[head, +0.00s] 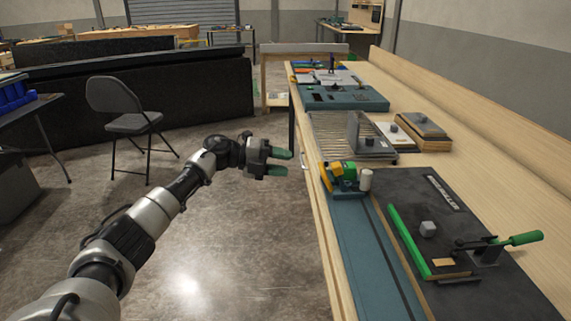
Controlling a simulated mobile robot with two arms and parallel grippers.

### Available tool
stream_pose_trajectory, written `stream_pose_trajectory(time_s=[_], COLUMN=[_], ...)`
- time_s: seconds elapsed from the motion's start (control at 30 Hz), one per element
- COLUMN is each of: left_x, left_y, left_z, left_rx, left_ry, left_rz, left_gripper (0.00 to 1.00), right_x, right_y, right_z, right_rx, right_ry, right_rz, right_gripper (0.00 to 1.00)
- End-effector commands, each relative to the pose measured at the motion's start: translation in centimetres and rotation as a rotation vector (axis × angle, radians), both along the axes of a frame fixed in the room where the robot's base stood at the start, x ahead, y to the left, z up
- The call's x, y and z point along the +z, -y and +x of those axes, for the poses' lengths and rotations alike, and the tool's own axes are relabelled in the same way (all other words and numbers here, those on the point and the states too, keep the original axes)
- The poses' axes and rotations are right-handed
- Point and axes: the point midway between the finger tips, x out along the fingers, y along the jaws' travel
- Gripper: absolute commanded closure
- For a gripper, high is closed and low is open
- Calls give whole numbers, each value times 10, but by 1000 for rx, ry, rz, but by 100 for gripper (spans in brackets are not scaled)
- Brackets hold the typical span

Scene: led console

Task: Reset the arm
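My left arm reaches in from the lower left of the head view. My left gripper (280,162) hangs in free air over the floor, just left of the workbench edge. Its two green-tipped fingers are apart, with nothing seen between them. It points right, toward the bench, and appears to touch nothing. My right gripper and arm are not in view.
The wooden workbench (510,190) runs along the right. It carries a yellow-green device (344,175), a green-handled clamp (490,247), a green bar (408,240), a grey cube (428,229) and a teal console (345,97). A folding chair (133,122) stands left; floor between is clear.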

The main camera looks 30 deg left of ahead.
Motion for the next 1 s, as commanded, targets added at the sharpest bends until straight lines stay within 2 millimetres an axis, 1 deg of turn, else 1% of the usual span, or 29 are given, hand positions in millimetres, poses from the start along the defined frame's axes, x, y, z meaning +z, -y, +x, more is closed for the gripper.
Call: stream_pose_trajectory(time_s=[0.27,0.33,0.37,0.4,0.47,0.57,0.6,0.67,0.7,0.73,0.77,0.8,0.87,0.9,0.97,1.0], left_x=[0,-3,-7,-15,-36,-93,-121,-165,-194,-215,-236,-263,-302,-328,-364,-386], left_y=[0,1,2,5,11,21,24,26,28,28,29,30,31,33,35,38], left_z=[0,1,2,3,7,9,8,1,-7,-13,-21,-33,-54,-69,-96,-115], left_rx=[0,4,11,24,62,185,251,359,432,485,538,607,709,774,872,934], left_ry=[0,-4,-8,-17,-44,-123,-164,-234,-282,-317,-354,-405,-479,-530,-606,-658], left_rz=[0,-7,-19,-44,-105,-252,-313,-399,-446,-476,-503,-534,-569,-589,-611,-621], left_gripper=[60,60,60,60,60,60,60,60,60,60,60,60,60,60,60,60], right_x=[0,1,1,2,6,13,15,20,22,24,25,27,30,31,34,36], right_y=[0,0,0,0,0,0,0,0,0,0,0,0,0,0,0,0], right_z=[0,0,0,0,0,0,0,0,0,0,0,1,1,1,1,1], right_rx=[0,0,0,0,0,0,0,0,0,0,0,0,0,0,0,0], right_ry=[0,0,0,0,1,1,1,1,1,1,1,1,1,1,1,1], right_rz=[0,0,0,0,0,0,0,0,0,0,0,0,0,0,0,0], right_gripper=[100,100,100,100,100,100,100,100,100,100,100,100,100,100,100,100])
